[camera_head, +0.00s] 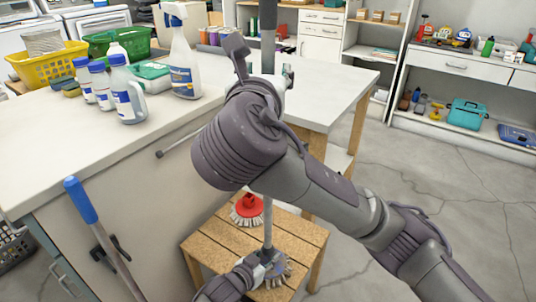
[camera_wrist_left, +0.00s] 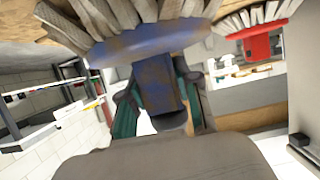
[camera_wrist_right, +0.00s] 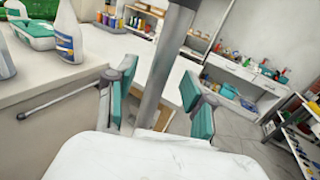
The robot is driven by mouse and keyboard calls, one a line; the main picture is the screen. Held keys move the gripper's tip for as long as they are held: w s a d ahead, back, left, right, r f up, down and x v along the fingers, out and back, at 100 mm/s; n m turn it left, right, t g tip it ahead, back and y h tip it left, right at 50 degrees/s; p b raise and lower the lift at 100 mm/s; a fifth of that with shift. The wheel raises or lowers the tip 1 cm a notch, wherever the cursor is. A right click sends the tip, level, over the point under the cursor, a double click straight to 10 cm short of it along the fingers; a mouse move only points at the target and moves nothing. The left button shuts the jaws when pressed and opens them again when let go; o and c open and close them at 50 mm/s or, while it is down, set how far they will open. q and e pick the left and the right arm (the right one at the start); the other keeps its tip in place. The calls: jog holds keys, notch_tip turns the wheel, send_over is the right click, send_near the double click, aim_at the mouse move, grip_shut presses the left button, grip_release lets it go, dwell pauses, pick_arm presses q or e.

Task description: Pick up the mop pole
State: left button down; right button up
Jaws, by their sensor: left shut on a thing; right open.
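The grey mop pole (camera_head: 267,218) stands upright over a wooden stool, passing behind my right arm. It ends in a blue round brush head (camera_head: 281,272) with pale bristles, which fills the upper left wrist view (camera_wrist_left: 150,45). My left gripper (camera_head: 264,262) is shut on the pole's blue neck (camera_wrist_left: 157,88), just above the brush head. My right gripper (camera_wrist_right: 157,100) is open, higher up. The pole (camera_wrist_right: 166,68) shows between its teal pads, with gaps at both sides. In the head view, my right wrist partly hides this gripper.
A red brush (camera_head: 248,208) sits on the wooden stool (camera_head: 208,244). The white counter (camera_head: 60,140) holds a spray bottle (camera_head: 184,62), several other bottles and baskets. A blue-handled pole (camera_head: 82,200) leans at the lower left. Floor at the right is clear.

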jog(key=shift+w+d+f, duration=0.1)
jog(key=shift+w+d, duration=0.1)
jog(key=shift+w, duration=1.15)
grip_shut()
